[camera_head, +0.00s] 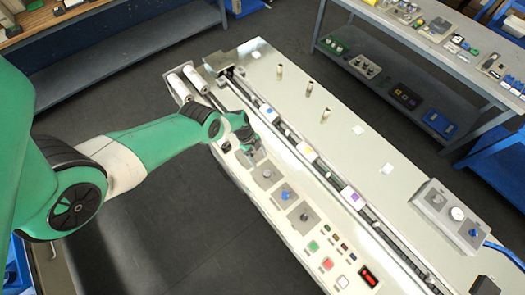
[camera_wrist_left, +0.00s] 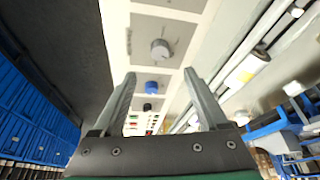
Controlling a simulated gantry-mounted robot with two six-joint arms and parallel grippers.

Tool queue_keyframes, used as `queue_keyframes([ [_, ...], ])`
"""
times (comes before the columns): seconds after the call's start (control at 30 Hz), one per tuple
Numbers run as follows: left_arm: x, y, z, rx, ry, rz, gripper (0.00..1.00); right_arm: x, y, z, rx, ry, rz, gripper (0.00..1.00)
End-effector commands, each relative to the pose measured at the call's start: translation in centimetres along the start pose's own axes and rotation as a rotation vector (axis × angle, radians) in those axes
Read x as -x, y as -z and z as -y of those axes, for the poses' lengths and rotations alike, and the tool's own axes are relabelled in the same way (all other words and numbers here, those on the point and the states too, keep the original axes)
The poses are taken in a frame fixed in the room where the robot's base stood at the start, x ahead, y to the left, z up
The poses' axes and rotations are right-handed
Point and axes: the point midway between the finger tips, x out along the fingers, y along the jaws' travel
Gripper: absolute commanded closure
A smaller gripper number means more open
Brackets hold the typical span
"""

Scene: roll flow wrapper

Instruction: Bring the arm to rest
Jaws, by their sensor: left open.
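My left arm is green and white and reaches in from the left in the head view. Its left gripper (camera_head: 247,142) hangs over the near edge of the long pale wrapper machine (camera_head: 390,155), beside the upper end of its control panel. In the left wrist view the left gripper (camera_wrist_left: 160,76) is open, with two grey fingers apart and nothing between them held. Beyond the fingers are a grey knob (camera_wrist_left: 161,49) and a blue knob (camera_wrist_left: 152,86) on the panel. Whether the gripper touches the machine cannot be told. My right gripper is not in view.
Two white rollers (camera_head: 184,87) lie at the machine's upper left end. Several small upright pegs (camera_head: 309,87) stand on its top. A control box (camera_head: 445,214) sits at right. Shelves (camera_head: 125,55) and a loaded table (camera_head: 445,50) stand behind. Floor (camera_head: 170,240) left of the machine is clear.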

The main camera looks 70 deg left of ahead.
Motion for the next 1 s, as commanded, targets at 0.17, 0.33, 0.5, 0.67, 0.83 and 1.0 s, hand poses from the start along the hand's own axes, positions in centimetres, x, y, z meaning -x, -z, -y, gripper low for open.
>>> queue_keyframes([
  [0.17,1.1,-0.3,-0.2,0.010,0.003,0.000,0.24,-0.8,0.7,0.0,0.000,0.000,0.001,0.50],
  [0.33,1.0,-0.3,-0.2,0.009,0.003,0.000,0.24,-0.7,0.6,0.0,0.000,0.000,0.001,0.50],
  [0.5,1.0,-0.3,-0.2,0.009,0.004,0.000,0.24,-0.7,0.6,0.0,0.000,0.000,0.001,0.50],
  [0.67,1.0,-0.3,-0.2,0.009,0.003,0.000,0.24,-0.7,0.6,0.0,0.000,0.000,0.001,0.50],
  [0.83,0.2,3.5,-0.2,-0.086,-0.031,0.000,0.24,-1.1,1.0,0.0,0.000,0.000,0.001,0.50],
  [1.0,2.2,13.0,7.5,-0.374,0.119,0.028,0.24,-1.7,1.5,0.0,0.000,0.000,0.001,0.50],
])
